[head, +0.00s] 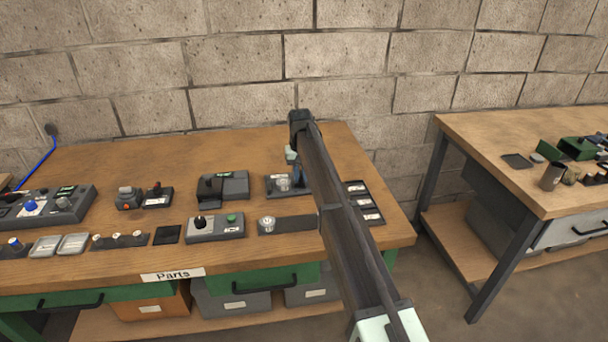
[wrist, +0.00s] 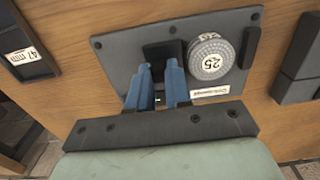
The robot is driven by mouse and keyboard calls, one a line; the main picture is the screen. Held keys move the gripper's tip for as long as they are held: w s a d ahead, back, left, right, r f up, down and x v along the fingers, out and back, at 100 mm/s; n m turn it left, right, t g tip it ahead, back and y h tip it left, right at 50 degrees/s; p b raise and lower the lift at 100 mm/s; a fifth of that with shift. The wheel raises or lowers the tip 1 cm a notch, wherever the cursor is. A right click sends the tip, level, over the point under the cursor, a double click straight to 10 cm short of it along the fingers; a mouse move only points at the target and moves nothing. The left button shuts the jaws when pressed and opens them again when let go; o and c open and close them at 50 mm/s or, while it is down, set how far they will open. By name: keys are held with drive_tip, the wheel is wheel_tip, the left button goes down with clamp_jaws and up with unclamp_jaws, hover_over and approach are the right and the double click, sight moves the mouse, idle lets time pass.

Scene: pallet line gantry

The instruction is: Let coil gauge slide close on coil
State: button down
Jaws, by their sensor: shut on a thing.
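The coil gauge (wrist: 118,48) is a dark grey plate on the wooden bench, also seen partly behind my arm in the head view (head: 272,191). On it sits a round, pale ribbed coil (wrist: 210,62) marked 25, with a dark fixed block (wrist: 250,46) close on its right. The black slide (wrist: 160,52) stands left of the coil. My gripper (wrist: 160,84) has its two blue fingers shut on the slide. The right finger sits near the coil's left edge; whether slide and coil touch is hard to tell.
A labelled plate marked 47 mm (wrist: 22,54) lies left of the gauge in the wrist view. In the head view, a grey box with a black knob and green button (head: 215,227) and a dark strip with a round dial (head: 290,224) stand in front. Bare wood lies behind the gauge.

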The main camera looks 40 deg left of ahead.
drive_tip(key=shift+s+a, duration=0.1)
drive_tip(key=shift+a, duration=0.05)
drive_tip(key=c, duration=1)
unclamp_jaws()
drive_tip(key=shift+c, duration=0.2)
drive_tip(key=shift+r, duration=0.1)
wheel_tip(320, 180, up, 14)
drive_tip(key=shift+c, duration=0.2)
